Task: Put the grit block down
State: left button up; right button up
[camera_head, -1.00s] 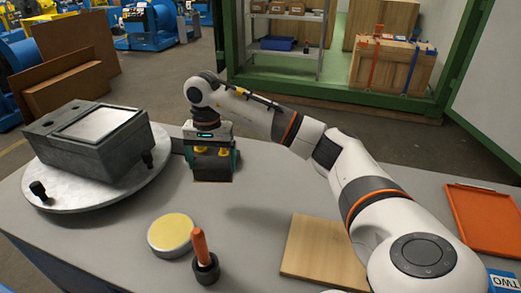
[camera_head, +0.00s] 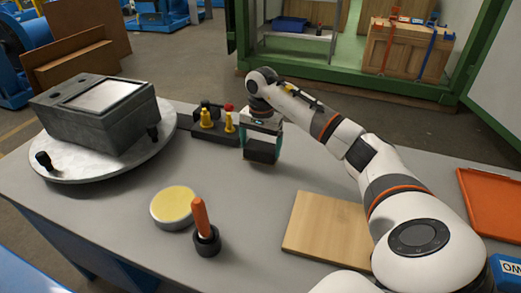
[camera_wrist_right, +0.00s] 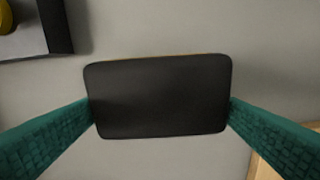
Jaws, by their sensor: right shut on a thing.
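The grit block (camera_head: 262,151) is a dark, flat rectangular piece held between the fingers of my right gripper (camera_head: 261,140). In the right wrist view the grit block (camera_wrist_right: 158,97) shows its black face, with a thin yellow edge along the top. The teal fingers of the gripper (camera_wrist_right: 160,112) press on its left and right ends. The block is over the bare grey table at the back, right of a black holder; whether it touches the table I cannot tell. My left gripper is not in view.
The black holder (camera_head: 208,134) with yellow pieces stands just left of the gripper. A grey box (camera_head: 95,120) sits on a round plate at left. The table's middle is clear.

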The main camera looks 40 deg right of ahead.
aim_at(261, 147)
jog(key=shift+f, duration=1.25)
jog(key=shift+f, duration=0.15)
jog(key=o, duration=0.9)
notch_tip(261, 147, up, 12)
jog(key=shift+d+r, duration=0.2)
jog(key=shift+w, duration=0.1)
